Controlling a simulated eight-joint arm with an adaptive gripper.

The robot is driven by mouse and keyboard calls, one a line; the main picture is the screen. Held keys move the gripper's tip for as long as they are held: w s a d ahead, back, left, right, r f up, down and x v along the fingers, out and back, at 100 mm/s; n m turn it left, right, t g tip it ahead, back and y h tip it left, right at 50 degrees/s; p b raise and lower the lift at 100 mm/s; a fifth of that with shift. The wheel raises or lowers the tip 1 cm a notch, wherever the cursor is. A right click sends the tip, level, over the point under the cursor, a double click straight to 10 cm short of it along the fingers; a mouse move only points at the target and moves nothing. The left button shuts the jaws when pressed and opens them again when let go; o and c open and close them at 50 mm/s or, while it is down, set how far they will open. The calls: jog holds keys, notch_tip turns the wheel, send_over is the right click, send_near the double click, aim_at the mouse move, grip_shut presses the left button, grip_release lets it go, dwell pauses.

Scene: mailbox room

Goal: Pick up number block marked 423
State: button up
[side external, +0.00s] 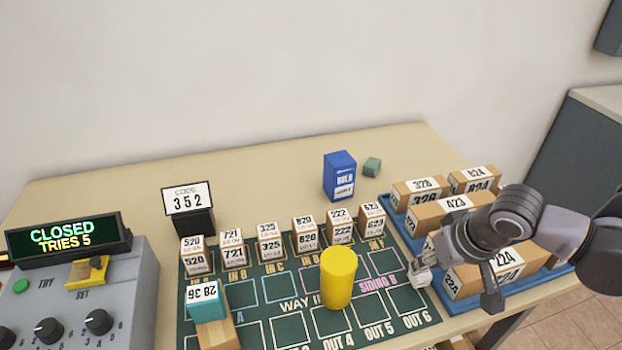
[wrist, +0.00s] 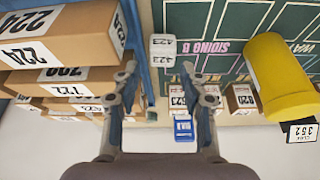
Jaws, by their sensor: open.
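The small white block marked 423 (wrist: 162,50) appears in the wrist view, beyond and between my fingertips, by the edge of the green board. In the side view a small white block (side external: 421,276) sits at the board's right edge, beside my gripper, its label hard to read. My gripper (wrist: 159,72) is open and empty, with one finger on each side of the block's line. The fingers do not visibly touch it.
The blue tray (side external: 404,232) of brown boxes lies right beside the block. A yellow cylinder (side external: 339,277) stands on the green board (side external: 250,320). Several numbered blocks line the board's back edge. A blue box (side external: 340,176) and a small green cube (side external: 372,167) stand behind.

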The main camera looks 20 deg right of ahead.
aim_at(419, 278)
jog(key=shift+x, duration=2.55)
jog(key=shift+s+a, duration=0.15)
jog(key=shift+a, duration=0.05)
jog(key=c, duration=0.7)
